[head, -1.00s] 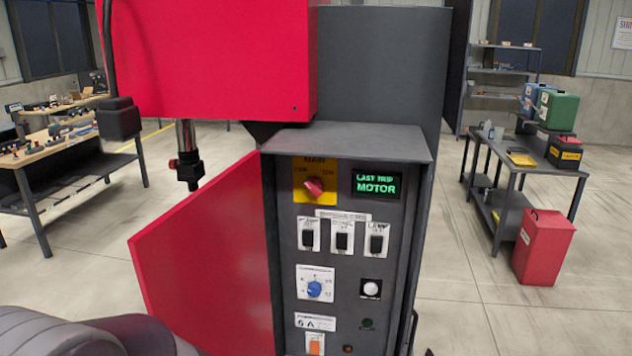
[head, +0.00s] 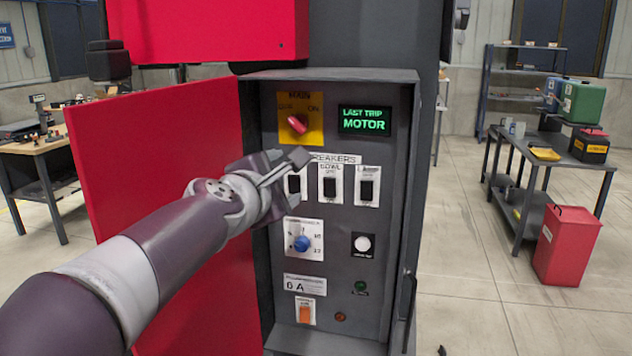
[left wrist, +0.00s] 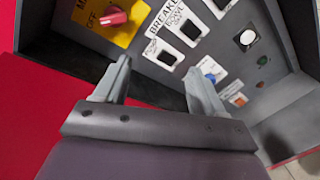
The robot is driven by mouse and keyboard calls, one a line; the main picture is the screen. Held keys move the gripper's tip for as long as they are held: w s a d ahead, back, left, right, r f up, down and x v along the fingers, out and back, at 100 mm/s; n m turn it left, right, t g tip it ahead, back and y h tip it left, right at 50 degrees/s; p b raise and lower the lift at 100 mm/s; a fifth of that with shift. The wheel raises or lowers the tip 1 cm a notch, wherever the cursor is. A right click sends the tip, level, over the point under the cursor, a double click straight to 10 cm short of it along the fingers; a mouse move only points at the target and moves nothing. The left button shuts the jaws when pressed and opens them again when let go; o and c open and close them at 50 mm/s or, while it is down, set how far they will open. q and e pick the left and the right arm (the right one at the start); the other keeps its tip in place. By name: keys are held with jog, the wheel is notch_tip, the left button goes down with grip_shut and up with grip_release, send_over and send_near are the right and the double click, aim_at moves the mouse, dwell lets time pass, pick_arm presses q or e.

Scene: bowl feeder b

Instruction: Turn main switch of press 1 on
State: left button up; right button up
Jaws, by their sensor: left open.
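The main switch (head: 298,124) is a red knob on a yellow plate marked OFF and ON, at the upper left of the grey control panel. The knob sits slanted, its upper end toward the OFF side. It also shows at the top of the left wrist view (left wrist: 113,17). The panel belongs to the press with the red head (head: 210,30). My left gripper (head: 292,168) is open and empty, below the switch and in front of the leftmost breaker. Its two fingers stand apart in the left wrist view (left wrist: 160,85). My right gripper is not in view.
The red cabinet door (head: 160,200) stands open at the left. The panel holds three breakers (head: 330,185), a blue dial (head: 302,243), a white button (head: 362,244) and a green display (head: 364,121) reading LAST TRIP MOTOR. A red bin (head: 566,245) and workbench stand at right.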

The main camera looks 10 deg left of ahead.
aim_at(294, 127)
pick_arm(q)
notch_tip(294, 127, up, 6)
jog(key=n+t, duration=0.2)
jog(key=n, duration=0.2)
jog(key=shift+y, duration=0.3)
jog(key=w, duration=0.3)
jog(key=w+p, duration=0.1)
jog(key=w, duration=0.3)
jog(key=w+p, duration=0.1)
jog(key=w, duration=0.2)
jog(key=shift+w+a+f, duration=0.15)
jog(key=shift+w+a, duration=0.05)
jog(key=shift+a, duration=0.2)
jog(key=shift+w+a+f, duration=0.1)
jog(key=shift+w+a, duration=0.15)
jog(key=shift+w, duration=0.35)
jog(key=shift+d, duration=0.1)
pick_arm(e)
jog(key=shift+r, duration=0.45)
pick_arm(q)
jog(key=c, duration=1.1)
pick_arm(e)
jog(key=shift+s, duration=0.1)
